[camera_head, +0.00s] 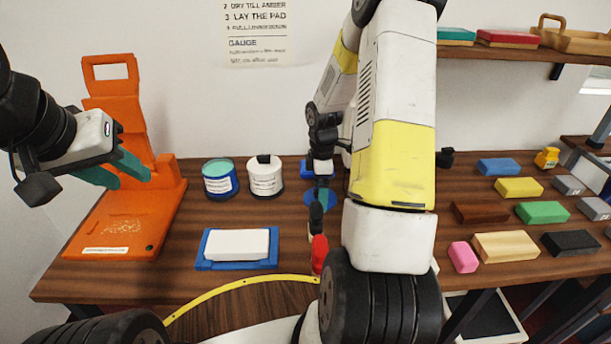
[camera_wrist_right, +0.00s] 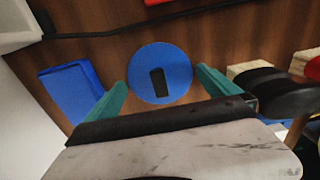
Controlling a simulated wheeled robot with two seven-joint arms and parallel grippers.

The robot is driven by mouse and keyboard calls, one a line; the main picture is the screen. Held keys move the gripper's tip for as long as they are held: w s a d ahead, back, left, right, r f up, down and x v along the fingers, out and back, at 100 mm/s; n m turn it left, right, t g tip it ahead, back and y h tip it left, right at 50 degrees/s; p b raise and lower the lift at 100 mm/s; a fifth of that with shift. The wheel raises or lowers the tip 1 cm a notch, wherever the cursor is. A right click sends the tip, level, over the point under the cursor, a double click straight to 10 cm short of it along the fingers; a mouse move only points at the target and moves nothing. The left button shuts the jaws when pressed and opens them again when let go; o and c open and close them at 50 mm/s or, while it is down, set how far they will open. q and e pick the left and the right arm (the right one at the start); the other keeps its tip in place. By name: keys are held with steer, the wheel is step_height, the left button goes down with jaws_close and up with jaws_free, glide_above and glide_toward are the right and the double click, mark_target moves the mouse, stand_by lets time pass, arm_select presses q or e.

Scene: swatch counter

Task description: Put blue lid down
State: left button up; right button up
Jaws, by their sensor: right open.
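The blue lid (camera_wrist_right: 160,68) is a flat round disc with a black knob. In the right wrist view it appears to lie on the brown wooden counter, between the two teal fingers of my right gripper (camera_wrist_right: 160,80). The fingers are spread, one on each side of the lid, with no clear contact. In the head view the lid (camera_head: 312,198) is partly hidden behind my right gripper. My left gripper (camera_head: 130,180) is empty, its teal fingers apart, in front of the orange stand at the left.
An orange stand (camera_head: 125,215), a blue can with teal contents (camera_head: 220,182) and a white can with a black knob (camera_head: 265,180) stand left of the lid. A white pad (camera_head: 237,243) lies on a blue tray (camera_head: 209,263). Several coloured blocks lie at right.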

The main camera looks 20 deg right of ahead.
step_height(320, 180, up, 12)
steer(key=f, duration=0.1)
steer(key=s+a+r+m+t, duration=0.25)
steer(key=s+r+m, duration=0.2)
steer(key=r, duration=0.25)
steer(key=s+a+r+m+t, duration=0.1)
steer(key=s+a+r+m, duration=0.3)
steer(key=r, duration=0.3)
steer(key=s+a+r+m+t+y, duration=0.1)
steer(key=s+a+r+m, duration=0.1)
steer(key=s, duration=0.4)
steer(key=s+a+r+m+t+y, duration=0.1)
steer(key=s+a+r+m, duration=0.1)
steer(key=s+a+m, duration=0.1)
steer(key=s+m, duration=0.1)
steer(key=s, duration=0.1)
steer(key=shift+s+r+t, duration=0.3)
steer(key=shift+s+t, duration=0.05)
steer(key=shift+s, duration=0.05)
